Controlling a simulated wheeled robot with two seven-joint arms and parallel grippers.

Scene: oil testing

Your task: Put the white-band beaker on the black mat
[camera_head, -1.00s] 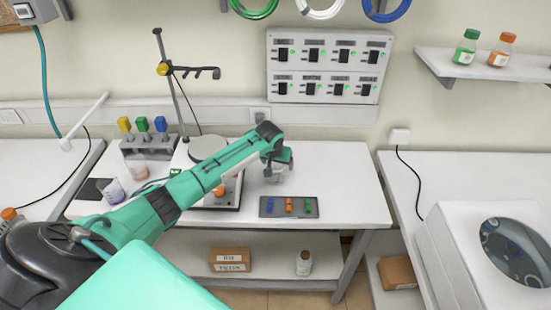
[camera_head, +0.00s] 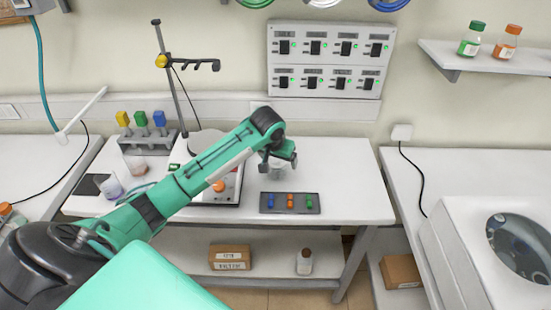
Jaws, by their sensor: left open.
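My left gripper (camera_head: 277,163) is open over the right part of the central table, pointing down. A clear glass beaker (camera_head: 277,173) stands on the table directly at the fingers, partly hidden by them; its band colour is too small to make out. The black mat (camera_head: 89,186) lies at the table's left end. A beaker with a purple-blue tint (camera_head: 113,188) stands at the mat's right edge. Another beaker with a pinkish tint (camera_head: 136,166) stands behind it, near the rack. My right gripper is not in view.
A hot plate with an orange knob (camera_head: 218,186) sits mid-table, partly behind my left arm. A dark tray with coloured pieces (camera_head: 289,209) lies at the front edge. A rack with coloured tops (camera_head: 147,146) and a stand (camera_head: 174,80) are behind. The table's right end is clear.

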